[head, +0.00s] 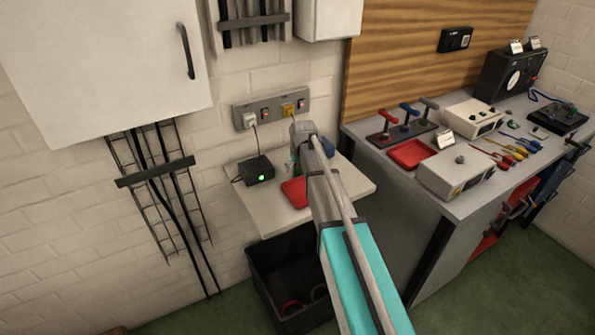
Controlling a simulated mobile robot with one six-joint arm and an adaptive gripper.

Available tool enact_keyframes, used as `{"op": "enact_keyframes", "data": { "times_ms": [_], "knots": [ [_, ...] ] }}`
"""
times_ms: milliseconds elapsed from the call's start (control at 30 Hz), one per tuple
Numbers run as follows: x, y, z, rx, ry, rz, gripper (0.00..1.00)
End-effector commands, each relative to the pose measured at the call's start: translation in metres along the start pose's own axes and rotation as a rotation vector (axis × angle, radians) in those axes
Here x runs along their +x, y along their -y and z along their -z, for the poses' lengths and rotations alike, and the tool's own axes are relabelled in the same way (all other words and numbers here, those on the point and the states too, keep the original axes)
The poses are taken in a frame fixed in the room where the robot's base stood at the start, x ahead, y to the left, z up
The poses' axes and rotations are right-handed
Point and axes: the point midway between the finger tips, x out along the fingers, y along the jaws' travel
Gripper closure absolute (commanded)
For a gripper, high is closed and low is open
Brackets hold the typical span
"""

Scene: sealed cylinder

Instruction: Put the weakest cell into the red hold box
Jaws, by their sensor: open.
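A red open box (293,193) sits on the small wall shelf (262,222), partly hidden behind my arm. A shallow red tray (408,153) lies on the workbench; I cannot tell which of the two is the hold box. My gripper (293,163) hangs over the shelf, behind the red box, and is open. It is small and mostly hidden by my own arm. A small green thing shows beside it, too small to identify. No cell can be made out clearly, and no charge level is readable.
A black box (258,170) with a green light and a blue object (328,147) are on the shelf. A black bin (290,275) stands below. The workbench (395,187) at right holds levers, pale instruments (456,173) and screwdrivers. A cabinet (100,60) hangs at left.

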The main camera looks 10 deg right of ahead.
Motion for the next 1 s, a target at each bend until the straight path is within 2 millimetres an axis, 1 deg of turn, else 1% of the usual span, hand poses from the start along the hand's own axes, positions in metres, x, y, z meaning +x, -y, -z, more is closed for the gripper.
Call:
{"op": "enact_keyframes", "data": {
  "times_ms": [33, 67, 100, 267, 300, 367, 400, 500, 833, 1000],
  "knots": [
    [0.0, 0.0, 0.0, 0.0, 0.0, 0.0, 0.16],
    [0.0, -0.0001, 0.0, 0.0, 0.0, 0.0, 0.22],
    [0.0, -0.0001, 0.0, 0.0, 0.0, 0.0, 0.29],
    [0.0, -0.0001, 0.0, 0.0, 0.0, 0.0, 0.59],
    [0.0, -0.0001, 0.0, 0.0, 0.0, 0.0, 0.66],
    [0.0, -0.0001, 0.0, 0.0, 0.0, 0.0, 0.77],
    [0.0, -0.0001, 0.0, 0.0, 0.0, 0.0, 0.85],
    [0.0001, 0.0, 0.0, 0.0, 0.0, 0.0, 1.0],
    [-0.0009, 0.0001, 0.0004, 0.0, 0.0, 0.0, 1.0],
    [-0.0056, 0.0002, 0.0017, 0.0, 0.0, 0.0, 1.0]
  ]
}}
